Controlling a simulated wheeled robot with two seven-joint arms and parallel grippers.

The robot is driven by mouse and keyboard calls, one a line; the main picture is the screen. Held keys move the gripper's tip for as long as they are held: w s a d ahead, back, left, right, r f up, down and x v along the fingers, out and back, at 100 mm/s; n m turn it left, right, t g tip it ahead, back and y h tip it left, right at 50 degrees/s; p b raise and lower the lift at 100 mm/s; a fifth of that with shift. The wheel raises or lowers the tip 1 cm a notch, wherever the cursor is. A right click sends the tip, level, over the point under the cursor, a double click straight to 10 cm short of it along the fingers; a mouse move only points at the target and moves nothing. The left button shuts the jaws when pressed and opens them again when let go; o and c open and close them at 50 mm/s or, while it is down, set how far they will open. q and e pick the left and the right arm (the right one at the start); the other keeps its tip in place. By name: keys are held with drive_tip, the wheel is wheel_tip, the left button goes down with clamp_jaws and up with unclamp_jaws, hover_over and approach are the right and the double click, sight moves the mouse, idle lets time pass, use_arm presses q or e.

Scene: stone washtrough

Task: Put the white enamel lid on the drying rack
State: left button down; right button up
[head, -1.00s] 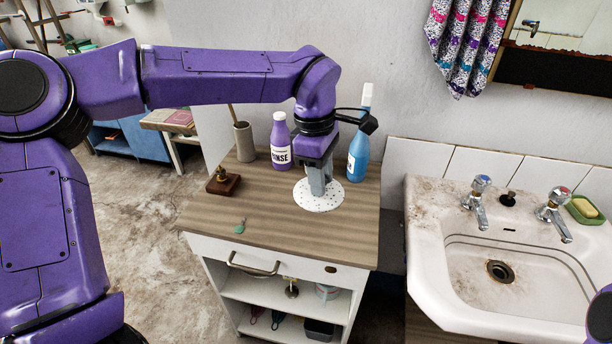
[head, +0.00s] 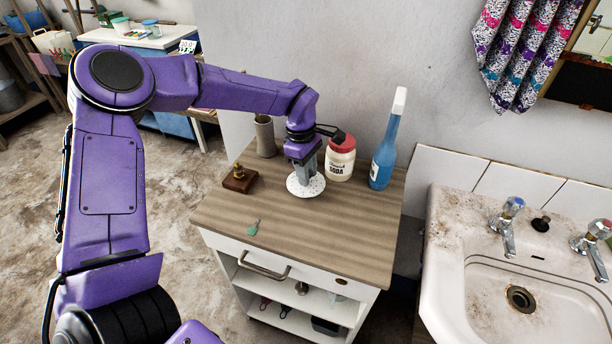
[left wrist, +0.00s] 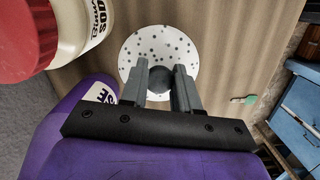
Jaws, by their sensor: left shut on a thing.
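The white enamel lid (head: 292,188) is a round, speckled disc over the back of the wooden cabinet top. In the left wrist view the lid (left wrist: 150,48) lies flat, with a dark round knob (left wrist: 160,79) at its middle. My left gripper (head: 306,184) points down at it, and its fingers (left wrist: 160,84) are shut on the knob. I cannot tell whether the lid touches the wood or hangs just above it. I cannot make out a drying rack in these views. My right gripper is not in view.
A red-lidded jar (head: 341,162) and a blue spray bottle (head: 383,155) stand right of the gripper. A brown block (head: 240,181) and green-handled tool (head: 254,228) are left. The cabinet's front top (head: 320,240) is clear.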

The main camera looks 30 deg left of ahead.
use_arm(q)
drive_tip(key=shift+s+d+f, duration=0.1)
drive_tip(key=shift+s+f, duration=0.15)
drive_tip(key=shift+f, duration=0.55)
drive_tip(key=shift+s+d+f, duration=0.1)
drive_tip(key=shift+s+f, duration=0.05)
drive_tip(key=shift+f, duration=0.05)
drive_tip(key=shift+d, duration=0.25)
drive_tip(key=shift+a+f, duration=0.1)
drive_tip(key=shift+f, duration=0.15)
drive_tip(key=c, duration=0.9)
unclamp_jaws()
drive_tip(key=shift+o, duration=0.4)
drive_tip(key=shift+r, duration=0.1)
